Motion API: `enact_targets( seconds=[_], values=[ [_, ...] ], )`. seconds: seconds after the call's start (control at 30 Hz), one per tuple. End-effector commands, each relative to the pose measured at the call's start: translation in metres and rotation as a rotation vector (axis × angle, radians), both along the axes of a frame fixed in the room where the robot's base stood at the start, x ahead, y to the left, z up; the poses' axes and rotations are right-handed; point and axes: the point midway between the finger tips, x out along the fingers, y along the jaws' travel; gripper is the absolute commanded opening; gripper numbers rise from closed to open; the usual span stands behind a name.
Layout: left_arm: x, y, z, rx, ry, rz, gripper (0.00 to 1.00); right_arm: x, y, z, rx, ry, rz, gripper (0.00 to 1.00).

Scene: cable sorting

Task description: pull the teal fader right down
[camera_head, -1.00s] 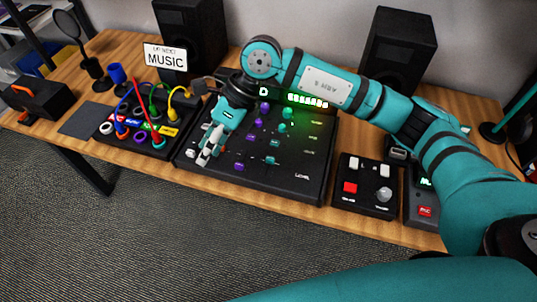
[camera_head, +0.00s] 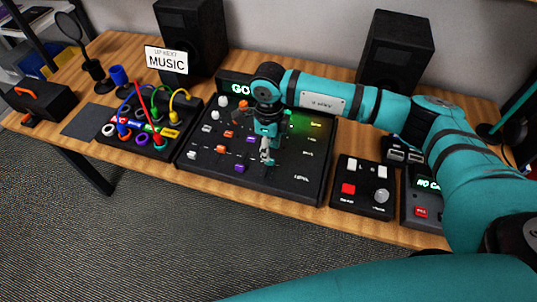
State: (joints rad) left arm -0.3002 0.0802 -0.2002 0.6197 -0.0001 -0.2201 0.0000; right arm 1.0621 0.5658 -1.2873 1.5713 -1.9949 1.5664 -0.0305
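The black fader mixer (camera_head: 300,190) lies on the table with white, orange and purple caps showing on its left and middle. My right gripper (camera_head: 267,158) points down over the right-middle of the mixer, where the teal caps are. The gripper and wrist hide most of that column, and a small teal patch at the fingertips may be the teal fader. The fingers look close together, but I cannot tell whether they are shut or touching a cap. My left gripper is not in view.
A lit green display stands at the mixer's back edge, partly behind my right arm. Left is a board of coloured cables (camera_head: 150,130); right is a black box with a red button (camera_head: 348,189). Two speakers (camera_head: 397,45) stand behind. A grey mat (camera_head: 88,120) lies left.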

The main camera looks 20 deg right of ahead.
Motion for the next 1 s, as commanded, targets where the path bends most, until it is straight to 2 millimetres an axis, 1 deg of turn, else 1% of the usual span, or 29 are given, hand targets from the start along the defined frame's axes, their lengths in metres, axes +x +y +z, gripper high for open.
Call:
enact_targets(
  seconds=[0.03,0.1,0.2,0.3,0.43,0.67,0.7,0.9,1.0],
  values=[
    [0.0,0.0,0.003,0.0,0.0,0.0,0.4,-0.001,0.0,-0.01,0.0,0.004,-0.001,0.38],
    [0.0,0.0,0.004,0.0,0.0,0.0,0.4,-0.001,0.001,-0.022,0.001,0.003,0.0,0.38],
    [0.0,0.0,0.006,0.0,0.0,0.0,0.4,0.0,0.001,-0.036,0.0,0.001,-0.001,0.38],
    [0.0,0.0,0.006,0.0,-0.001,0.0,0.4,0.0,0.001,-0.046,0.002,0.001,0.0,0.38],
    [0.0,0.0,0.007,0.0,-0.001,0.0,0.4,0.0,0.001,-0.052,0.001,-0.001,0.001,0.38],
    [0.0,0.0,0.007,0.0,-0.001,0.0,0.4,0.0,0.001,-0.053,0.002,-0.001,0.001,0.38],
    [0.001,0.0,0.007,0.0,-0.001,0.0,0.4,0.0,0.001,-0.053,0.002,-0.001,0.001,0.37],
    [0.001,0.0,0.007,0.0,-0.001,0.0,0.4,0.0,0.001,-0.053,0.002,-0.001,0.001,0.11],
    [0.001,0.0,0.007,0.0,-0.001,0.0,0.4,0.0,0.001,-0.053,0.002,-0.001,0.001,0.0]
  ],
)
